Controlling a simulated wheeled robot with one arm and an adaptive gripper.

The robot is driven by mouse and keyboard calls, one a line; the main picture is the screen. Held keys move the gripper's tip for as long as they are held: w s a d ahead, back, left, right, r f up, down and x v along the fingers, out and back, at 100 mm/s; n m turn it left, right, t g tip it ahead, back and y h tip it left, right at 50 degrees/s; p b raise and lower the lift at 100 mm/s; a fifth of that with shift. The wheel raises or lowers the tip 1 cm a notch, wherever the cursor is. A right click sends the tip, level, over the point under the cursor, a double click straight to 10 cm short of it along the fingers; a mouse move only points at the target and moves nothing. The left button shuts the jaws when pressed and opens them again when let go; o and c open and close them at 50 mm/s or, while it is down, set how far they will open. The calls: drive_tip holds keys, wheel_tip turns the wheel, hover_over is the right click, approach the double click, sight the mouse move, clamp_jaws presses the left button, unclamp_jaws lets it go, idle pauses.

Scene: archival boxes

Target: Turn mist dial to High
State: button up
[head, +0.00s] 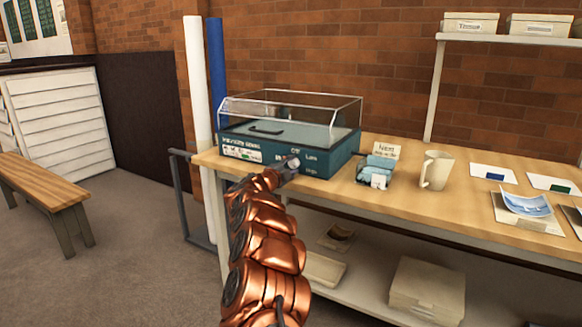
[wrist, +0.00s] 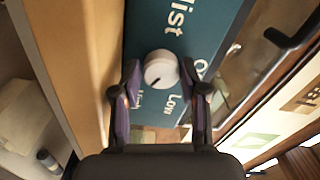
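The mist dial (wrist: 161,69) is a round white knob with a dark pointer mark. It sits on the teal front panel (wrist: 221,22) of a clear-lidded humidifying box (head: 290,127). In the wrist view the mark points down and slightly left, toward the side of the High label (wrist: 146,102); the Low label (wrist: 179,104) is to its right. My gripper (wrist: 161,66) has one finger on each side of the dial, with narrow gaps visible. In the head view my gripper (head: 287,168) is at the panel and covers the dial.
The box stands at the left end of a wooden workbench (head: 415,200). White and blue rolls (head: 198,90) stand upright at the left. Cards lie farther right.

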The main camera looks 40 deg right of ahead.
drive_tip(key=o, duration=0.3)
